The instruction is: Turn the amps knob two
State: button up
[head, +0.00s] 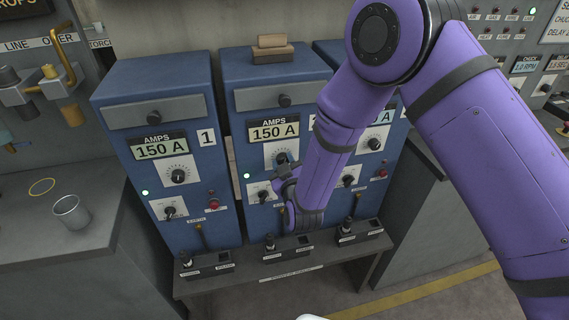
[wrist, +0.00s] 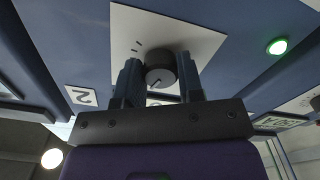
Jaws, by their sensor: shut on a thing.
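The amps knob of unit two (wrist: 160,70) is a dark round knob with a pale pointer line, on a white dial plate (wrist: 200,40) with small tick marks. In the wrist view my gripper (wrist: 159,80) has one finger on each side of it and is shut on it. The middle unit's amps display (head: 273,132) reads 150 A. The number plate two (wrist: 80,97) shows in the wrist view.
Blue unit one (head: 110,120) stands to the left and also reads 150 A. A third blue unit (head: 330,47) is partly behind my arm. Smaller knobs, lit green lamps and levers sit below the displays. A metal cup (head: 71,213) stands on the left counter.

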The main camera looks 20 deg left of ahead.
jog(key=shift+f, duration=0.1)
jog(key=o, duration=0.9)
jog(key=shift+s, duration=0.1)
jog(key=v, duration=1)
jog(key=shift+s+d, duration=0.2)
jog(key=shift+d, duration=0.1)
